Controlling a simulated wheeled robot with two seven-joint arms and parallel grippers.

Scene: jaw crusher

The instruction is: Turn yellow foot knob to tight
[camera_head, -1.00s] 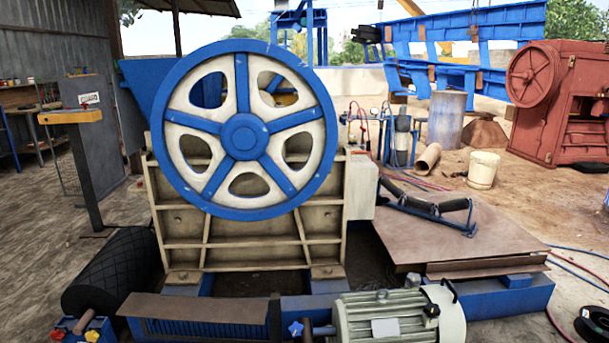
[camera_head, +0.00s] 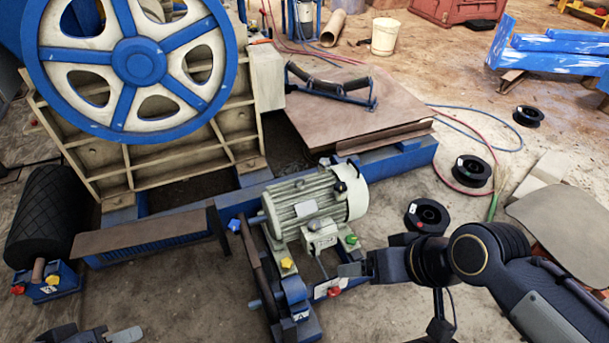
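A yellow knob (camera_head: 287,262) sits at the near foot of the pale green electric motor (camera_head: 308,202). A second yellow knob (camera_head: 52,279) is on the small blue block by the black roller at the left. Which way either knob is turned cannot be told. My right gripper (camera_head: 352,269) comes in from the right, its grey fingertip pointing left, to the right of the motor's yellow knob and apart from it. My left gripper (camera_head: 124,335) is partly cut off at the bottom left edge, far from the motor. Finger gaps are not clear on either gripper.
A blue knob (camera_head: 234,225), a green knob (camera_head: 351,240) and a red knob (camera_head: 334,291) are around the motor. The spoked flywheel (camera_head: 138,62) stands at upper left, the black roller (camera_head: 45,215) at left. Black spools (camera_head: 427,215) lie on the ground at right.

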